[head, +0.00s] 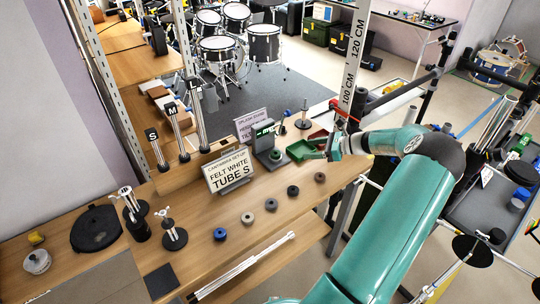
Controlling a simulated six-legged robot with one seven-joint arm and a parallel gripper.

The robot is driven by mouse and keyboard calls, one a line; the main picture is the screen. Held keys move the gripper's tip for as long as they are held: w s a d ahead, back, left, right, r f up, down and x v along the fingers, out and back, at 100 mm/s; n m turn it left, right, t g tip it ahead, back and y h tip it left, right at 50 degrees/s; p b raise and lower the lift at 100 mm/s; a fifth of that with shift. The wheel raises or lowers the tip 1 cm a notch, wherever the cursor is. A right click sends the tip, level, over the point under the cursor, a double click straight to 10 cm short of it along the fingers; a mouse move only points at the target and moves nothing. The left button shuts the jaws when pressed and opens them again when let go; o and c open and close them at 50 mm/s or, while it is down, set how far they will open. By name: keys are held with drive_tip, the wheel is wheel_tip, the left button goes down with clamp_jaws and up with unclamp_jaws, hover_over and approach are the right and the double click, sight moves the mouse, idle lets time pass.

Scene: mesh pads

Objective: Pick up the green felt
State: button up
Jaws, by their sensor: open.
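A small round green piece (275,155), which looks like the green felt, sits at the foot of a dark upright device (265,142) towards the back of the wooden table. My gripper (311,148) is open and points left, over or near a green tray (300,150) at the table's right side. It is to the right of the green piece and apart from it. The picture is too small to show anything between the fingers.
Several small felt rings run in a diagonal row, including a blue one (220,234) and a beige one (247,218). Metal rods (243,264) lie at the front. A tall measuring post (354,60) stands behind my arm.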

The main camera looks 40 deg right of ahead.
sight(280, 154)
drive_tip(key=x, duration=1.3)
drive_tip(key=shift+w+a+f, duration=0.1)
drive_tip(key=shift+w+f, duration=0.05)
drive_tip(key=shift+w, duration=0.05)
drive_tip(key=c, duration=1.1)
drive_tip(key=shift+c, duration=0.2)
drive_tip(key=shift+r, duration=0.6)
wheel_tip(280, 154, up, 2)
drive_tip(key=shift+s+r, duration=0.1)
drive_tip(key=shift+r, duration=0.1)
drive_tip(key=s+a+r, duration=0.8)
drive_tip(key=s+r, duration=0.1)
drive_tip(key=s, duration=0.2)
drive_tip(key=shift+r, duration=0.25)
drive_tip(key=shift+s+a, duration=0.1)
drive_tip(key=shift+s, duration=0.05)
